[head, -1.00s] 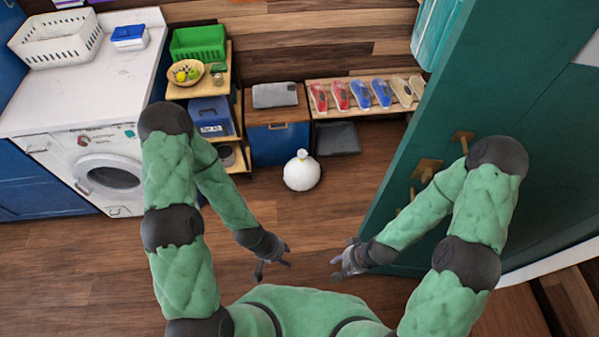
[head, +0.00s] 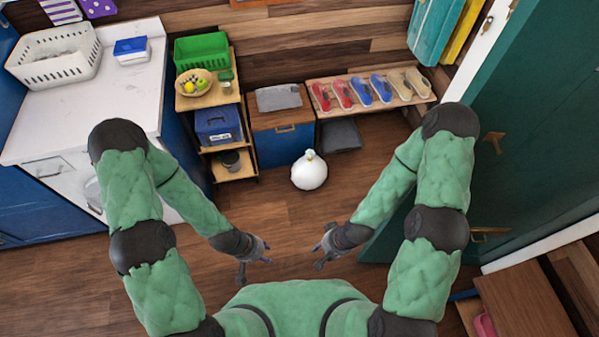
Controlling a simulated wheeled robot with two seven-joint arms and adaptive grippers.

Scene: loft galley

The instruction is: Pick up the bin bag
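The bin bag (head: 309,172) is a white, rounded, tied sack. It stands on the wooden floor in front of the blue cabinet, ahead of both grippers. My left gripper (head: 256,262) is in front of my body, lower left of the bag and well apart from it. Its fingers look spread, with nothing between them. My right gripper (head: 320,256) is nearer below the bag, also apart from it. Its fingers look spread and empty too. Neither gripper touches the bag, and no part of the bag is hidden by my arms.
A blue-fronted cabinet (head: 283,145) stands behind the bag. A low shoe bench (head: 430,97) is to its right with a dark grey item (head: 341,136) below. A wooden shelf (head: 240,172) stands left. A green door (head: 530,130) is at right. The floor before the bag is clear.

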